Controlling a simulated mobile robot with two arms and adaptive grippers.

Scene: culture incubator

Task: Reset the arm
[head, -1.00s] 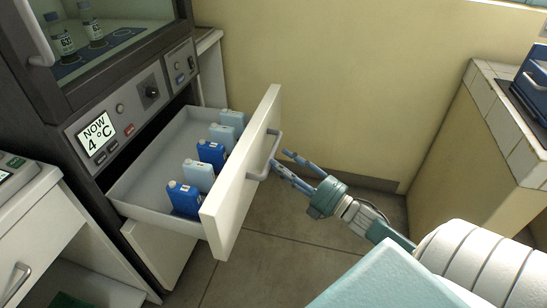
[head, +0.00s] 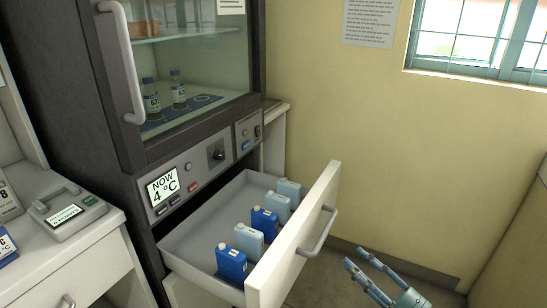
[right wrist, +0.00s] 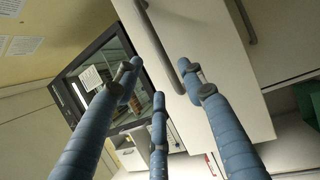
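My right gripper (head: 355,258) is at the bottom right of the head view, in front of the open drawer. Its fingers are spread with nothing between them; the right wrist view also shows them apart (right wrist: 157,85). The white drawer front (head: 298,235) is pulled out, and its metal handle (head: 318,235) is just left of my fingertips, with a small gap between. In the right wrist view a handle (right wrist: 160,48) on a white panel lies beyond the fingers. My left gripper is not in view.
The drawer holds several light and dark blue bottles (head: 232,262) under the incubator (head: 200,70), whose panel (head: 163,187) reads 4 °C. A white counter (head: 75,240) with a small device (head: 68,212) stands at left. Floor right of the drawer looks clear.

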